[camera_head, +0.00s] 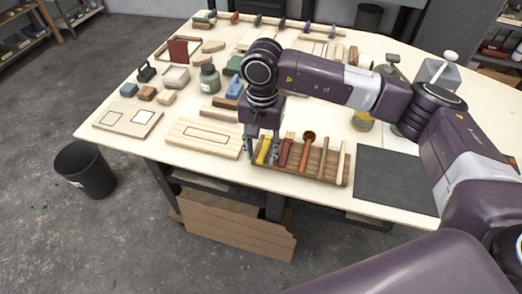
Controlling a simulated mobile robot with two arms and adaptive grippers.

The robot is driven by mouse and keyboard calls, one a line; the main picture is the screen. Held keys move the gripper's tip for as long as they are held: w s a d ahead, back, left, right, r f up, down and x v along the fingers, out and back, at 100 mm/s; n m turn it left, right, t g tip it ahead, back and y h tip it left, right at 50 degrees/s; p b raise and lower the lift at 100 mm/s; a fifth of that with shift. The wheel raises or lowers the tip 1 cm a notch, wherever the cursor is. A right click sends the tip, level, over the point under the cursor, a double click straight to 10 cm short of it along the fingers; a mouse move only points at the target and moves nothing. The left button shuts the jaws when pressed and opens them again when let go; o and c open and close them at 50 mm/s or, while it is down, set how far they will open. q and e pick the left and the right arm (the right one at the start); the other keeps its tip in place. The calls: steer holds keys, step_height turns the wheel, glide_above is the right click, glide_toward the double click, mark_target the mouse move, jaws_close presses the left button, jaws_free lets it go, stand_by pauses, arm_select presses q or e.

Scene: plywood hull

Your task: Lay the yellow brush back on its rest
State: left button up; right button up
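The yellow brush (263,151) lies at the left end of a brown slatted wooden rest (318,178) near the table's front edge. My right gripper (262,155) points down over that end of the rest. Its two fingers stand apart, one on each side of the yellow brush, and look open. Whether a finger touches the brush is too small to tell. The gripper's body hides what is directly behind it. My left gripper is not in view.
On the rest, a red-handled tool (286,152) and a brown spoon-like tool (306,150) lie right of the brush. A pale wooden board (205,146) is close on the left, a dark mat (394,182) on the right. Jars and blocks stand behind. A black bin (86,172) is on the floor.

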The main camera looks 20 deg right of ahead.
step_height(320, 180, up, 12)
stand_by(0.6)
steer(key=shift+w+d, duration=0.1)
steer(key=shift+w, duration=0.05)
